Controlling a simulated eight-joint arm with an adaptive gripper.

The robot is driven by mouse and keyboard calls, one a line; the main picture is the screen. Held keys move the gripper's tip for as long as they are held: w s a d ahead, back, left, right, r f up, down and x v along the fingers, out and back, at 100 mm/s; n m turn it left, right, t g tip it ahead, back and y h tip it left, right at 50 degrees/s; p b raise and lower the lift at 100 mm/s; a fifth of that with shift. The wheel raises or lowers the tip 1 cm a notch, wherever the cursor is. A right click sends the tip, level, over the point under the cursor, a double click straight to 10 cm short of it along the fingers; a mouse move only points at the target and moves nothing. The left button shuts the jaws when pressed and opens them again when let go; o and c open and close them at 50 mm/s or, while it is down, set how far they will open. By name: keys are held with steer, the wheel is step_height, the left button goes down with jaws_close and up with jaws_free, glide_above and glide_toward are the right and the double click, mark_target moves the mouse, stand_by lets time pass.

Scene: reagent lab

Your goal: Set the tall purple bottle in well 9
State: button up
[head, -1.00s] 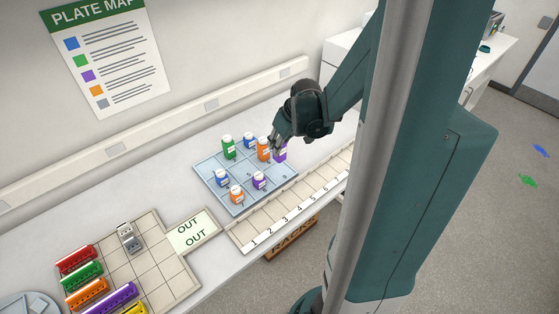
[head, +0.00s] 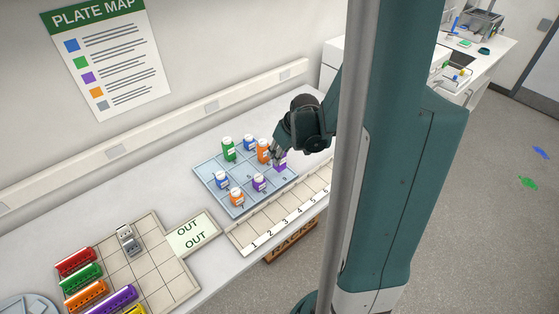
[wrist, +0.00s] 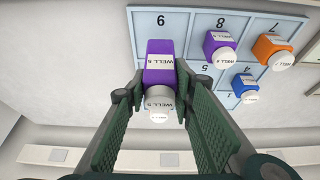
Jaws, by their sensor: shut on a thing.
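The tall purple bottle (head: 280,164) is between the fingers of my gripper (head: 277,153), over the right side of the blue well tray (head: 236,209). In the wrist view my gripper (wrist: 160,100) is shut on this bottle (wrist: 172,48), with its white cap toward the camera. The number of well 9 (wrist: 160,20) shows just beyond the bottle's base. I cannot tell whether the base touches the tray. A shorter purple bottle (wrist: 219,47) stands in the neighbouring well 8, apart from my gripper.
Orange (head: 237,197), blue (head: 222,180) and green (head: 229,148) bottles stand in other wells. A numbered strip (head: 286,222) runs along the tray's front. A pale board with coloured racks (head: 82,277) is at left. The wall is behind.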

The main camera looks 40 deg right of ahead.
steer(key=shift+f, duration=1.75)
steer(key=shift+f, duration=0.1)
steer(key=o, duration=0.9)
steer(key=shift+r, duration=0.2)
steer(key=v, duration=1.1)
steer(key=shift+s+r+p, duration=0.25)
steer(key=shift+r+p, duration=0.05)
steer(key=shift+r, duration=0.05)
steer(key=shift+a, duration=0.1)
